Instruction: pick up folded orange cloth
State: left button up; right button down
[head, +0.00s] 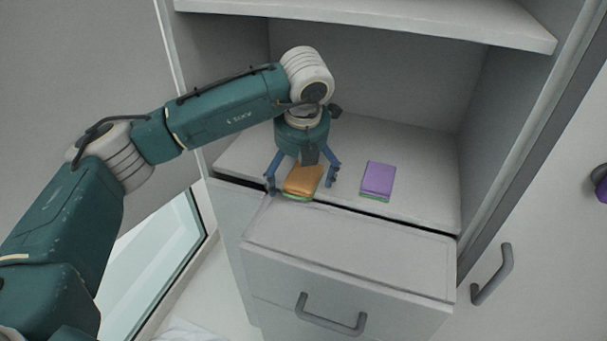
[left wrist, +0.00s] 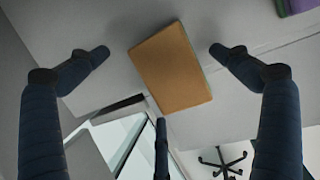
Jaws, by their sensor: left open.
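The folded orange cloth (head: 303,181) lies on the cabinet's inner shelf, near its front edge, with a green layer showing under it. My left gripper (head: 301,184) is above it, pointing down, with its blue fingers spread on either side of the cloth. In the left wrist view the orange cloth (left wrist: 171,68) lies between the two open fingers (left wrist: 157,54), apart from both. A folded purple cloth (head: 378,179) lies to its right on the same shelf, and a corner of it shows in the left wrist view (left wrist: 296,6). My right gripper is not in view.
The shelf surface (head: 425,185) is bare around the cloths. An upper shelf (head: 380,20) hangs above. A drawer (head: 345,262) with a grey handle (head: 331,316) stands below the shelf's front edge. Cabinet walls bound both sides. A wheeled chair base (left wrist: 222,162) shows on the floor.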

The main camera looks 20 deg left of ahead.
pick_arm(q)
jog(key=c, duration=1.2)
